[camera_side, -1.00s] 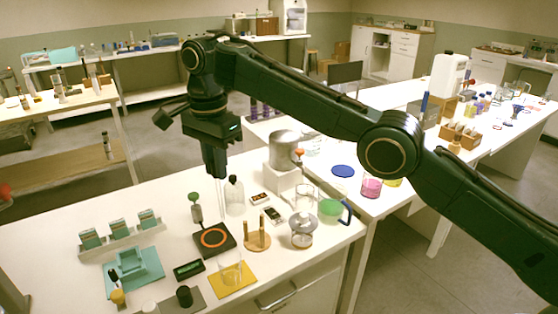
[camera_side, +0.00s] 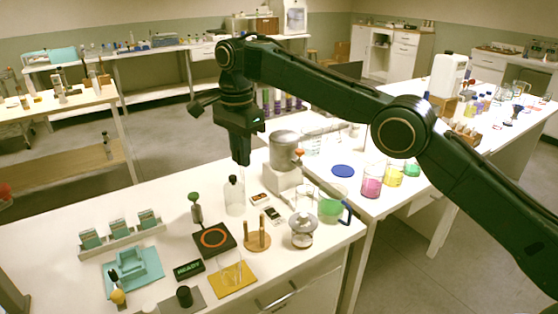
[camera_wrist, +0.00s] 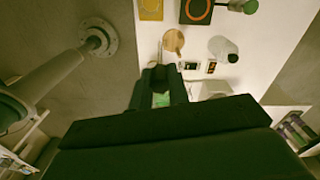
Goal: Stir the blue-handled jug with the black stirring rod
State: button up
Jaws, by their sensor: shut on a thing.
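The blue-handled jug (camera_side: 331,208) stands upright near the right edge of the bench, with green liquid in it and its blue handle to the right. My gripper (camera_side: 241,160) is shut, pointing down, high above the bench and left of the jug. A thin, pale shaft shows faintly below its fingertips; I take this to be the stirring rod, its black part hidden in the jaws. In the wrist view my gripper (camera_wrist: 160,88) shows dark fingers with a small green patch between them.
A grey mixer-like device (camera_side: 284,152) stands on a white block close right of my gripper. A clear bottle (camera_side: 234,198) stands below it. A glass vessel (camera_side: 302,232) stands left of the jug. The wooden peg stand (camera_side: 257,240) and orange-ringed plate (camera_side: 214,239) lie nearer the front.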

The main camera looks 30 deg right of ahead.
jog(key=d+f+m, duration=0.2)
jog(key=d+m, duration=0.1)
jog(key=d, duration=1.2)
jog(key=w+d+f+m, duration=0.1)
jog(key=d+m, duration=0.3)
jog(key=d, duration=1.1)
jog(key=shift+w+f, duration=0.25)
jog(key=shift+f, duration=0.45)
jog(key=shift+d+f, duration=0.1)
jog(key=shift+f, duration=0.1)
notch_tip(320, 180, down, 14)
jog(key=shift+f, duration=0.2)
dwell(0.4)
